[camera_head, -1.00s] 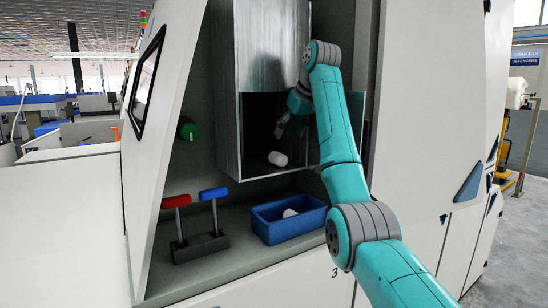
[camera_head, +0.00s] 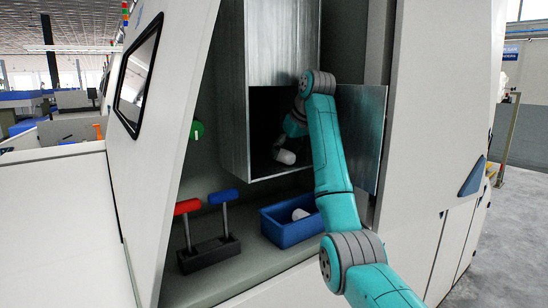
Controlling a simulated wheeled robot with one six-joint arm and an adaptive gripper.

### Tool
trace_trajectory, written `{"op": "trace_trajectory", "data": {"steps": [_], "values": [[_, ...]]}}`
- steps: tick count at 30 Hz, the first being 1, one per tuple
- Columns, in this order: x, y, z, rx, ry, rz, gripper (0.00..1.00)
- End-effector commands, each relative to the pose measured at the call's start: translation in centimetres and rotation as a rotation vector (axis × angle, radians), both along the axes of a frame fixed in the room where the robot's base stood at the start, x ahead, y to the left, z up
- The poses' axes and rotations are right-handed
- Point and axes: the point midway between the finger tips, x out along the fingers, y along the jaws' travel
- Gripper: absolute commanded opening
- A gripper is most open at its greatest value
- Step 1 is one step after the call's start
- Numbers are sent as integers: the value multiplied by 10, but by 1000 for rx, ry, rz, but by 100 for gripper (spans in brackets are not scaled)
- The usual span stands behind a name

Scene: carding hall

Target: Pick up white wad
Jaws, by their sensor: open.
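A white wad (camera_head: 285,157) lies on the floor of the open metal compartment (camera_head: 236,150), near its front edge. My gripper (camera_head: 281,143) is inside the compartment, dark and small in the shadow. It is open, with its fingers just above the wad. I cannot tell whether they touch it. A second white wad (camera_head: 300,214) lies in the blue bin (camera_head: 283,232) below.
A red-handled lever (camera_head: 187,207) and a blue-handled lever (camera_head: 223,197) stand on a dark base left of the bin. A green knob (camera_head: 197,130) is on the panel left of the compartment. The compartment's metal walls are close around my gripper.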

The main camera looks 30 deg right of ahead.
Motion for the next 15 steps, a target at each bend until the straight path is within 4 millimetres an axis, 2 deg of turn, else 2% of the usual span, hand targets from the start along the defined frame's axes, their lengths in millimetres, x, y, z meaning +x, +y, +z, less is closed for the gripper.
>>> {"op": "trace_trajectory", "data": {"steps": [3, 9, 12, 15], "values": [[-2, -5, -8, 0, 0, -2, 70], [-2, -5, -8, 0, 0, -1, 70], [-2, -4, -8, 1, 0, -1, 45], [-2, -4, -8, 1, 0, -1, 25]]}}
